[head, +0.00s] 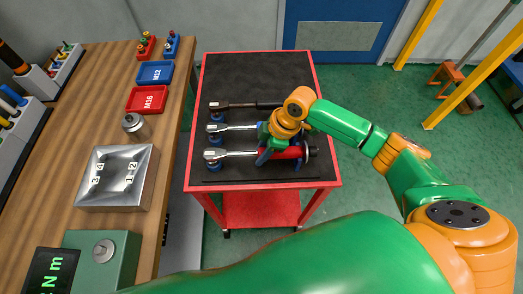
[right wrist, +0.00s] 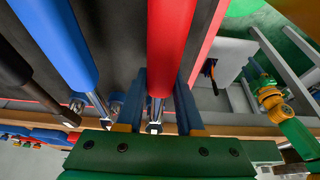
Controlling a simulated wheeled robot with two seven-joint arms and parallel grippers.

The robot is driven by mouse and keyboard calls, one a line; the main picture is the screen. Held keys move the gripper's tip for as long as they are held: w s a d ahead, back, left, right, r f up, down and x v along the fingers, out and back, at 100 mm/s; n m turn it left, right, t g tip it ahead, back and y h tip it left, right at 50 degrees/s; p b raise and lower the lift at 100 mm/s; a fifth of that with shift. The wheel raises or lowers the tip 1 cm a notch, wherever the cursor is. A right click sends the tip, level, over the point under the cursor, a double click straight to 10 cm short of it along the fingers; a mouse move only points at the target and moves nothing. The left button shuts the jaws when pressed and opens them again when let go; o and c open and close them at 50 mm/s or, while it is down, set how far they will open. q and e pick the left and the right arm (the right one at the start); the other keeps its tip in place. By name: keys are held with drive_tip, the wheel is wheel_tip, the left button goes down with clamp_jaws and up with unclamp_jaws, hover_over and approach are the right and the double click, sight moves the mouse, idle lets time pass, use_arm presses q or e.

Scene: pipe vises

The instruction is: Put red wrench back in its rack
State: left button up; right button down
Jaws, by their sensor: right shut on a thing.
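The red wrench (head: 240,153) lies lengthwise over the near part of the cart's black mat, its silver ratchet head to the left. Its red handle fills the middle of the right wrist view (right wrist: 168,40). My right gripper (right wrist: 160,88) is shut on the red wrench, with one blue finger on each side of the handle's head end. Small blue rack cradles (head: 214,167) stand on the mat under the wrench heads at the left. I cannot tell whether the red wrench touches its cradle.
The blue-handled wrench (head: 235,127) and black-handled wrench (head: 240,105) lie parallel beyond the red one. The far mat (head: 255,75) is clear.

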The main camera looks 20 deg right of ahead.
drive_tip(key=shift+s+f, duration=0.1)
drive_tip(key=shift+c, duration=2.3)
unclamp_jaws()
drive_tip(key=v, duration=0.7)
